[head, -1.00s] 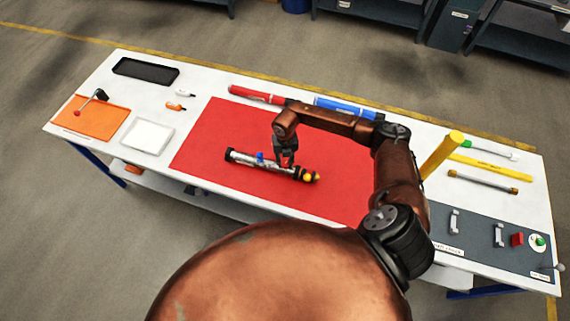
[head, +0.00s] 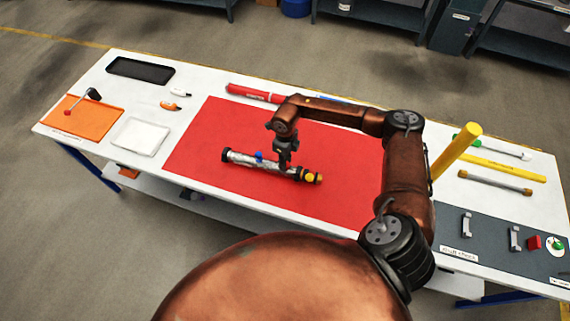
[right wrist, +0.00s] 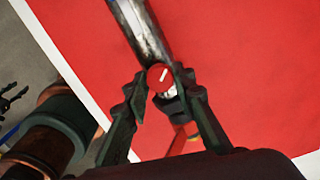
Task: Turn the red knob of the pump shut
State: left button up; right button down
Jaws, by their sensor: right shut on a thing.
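A red tube (head: 254,93) lies behind the mat. A black tray (head: 139,70), an orange board (head: 76,118) and a white tray (head: 141,137) are at the left. Yellow tubes (head: 500,169) and a grey panel (head: 490,232) are at the right. The front of the mat is clear.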

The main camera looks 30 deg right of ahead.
jog(key=shift+n+b, duration=1.25)
jog(key=shift+n, duration=0.75)
jog(key=c, duration=1.6)
grip_release()
jog(key=shift+r, duration=0.1)
notch_tip(320, 180, up, 12)
